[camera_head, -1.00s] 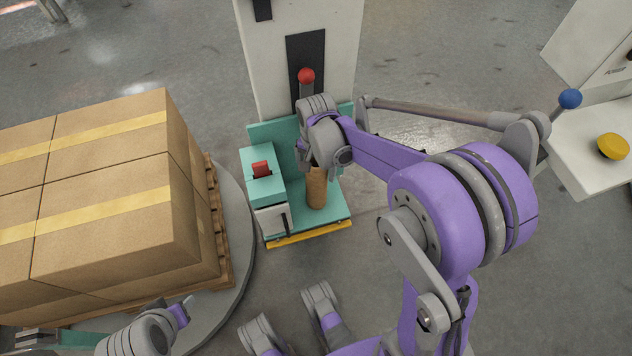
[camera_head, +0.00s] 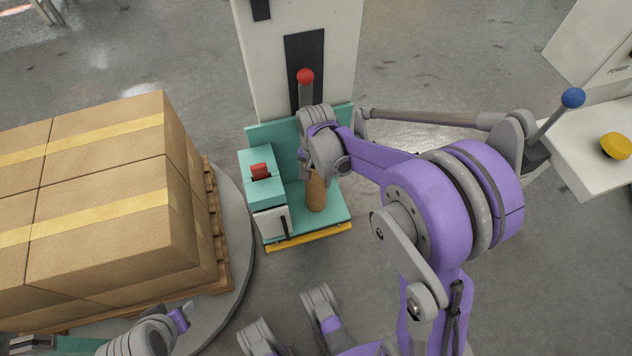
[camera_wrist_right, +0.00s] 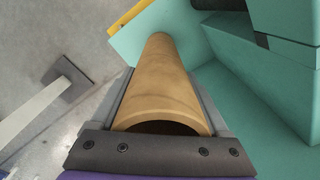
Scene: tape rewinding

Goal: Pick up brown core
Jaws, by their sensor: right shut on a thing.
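The brown core (camera_head: 316,193) is a hollow cardboard tube, standing roughly upright over the teal base plate (camera_head: 334,211). My right gripper (camera_head: 312,174) is around its upper part, shut on it, and hides its top in the head view. In the right wrist view, the core (camera_wrist_right: 160,80) lies between the two grey fingers, its open end towards the camera. I cannot tell whether its lower end touches the plate. Part of my left arm, with what looks like the left gripper (camera_head: 180,318), shows at the lower left; its jaws cannot be made out.
A teal block with a red switch (camera_head: 260,170) stands close left of the core. Behind is a white column (camera_head: 270,60) with a red-knobbed lever (camera_head: 306,78). Stacked boxes (camera_head: 110,200) stand on a pallet at left. A white console (camera_head: 590,150) is at right.

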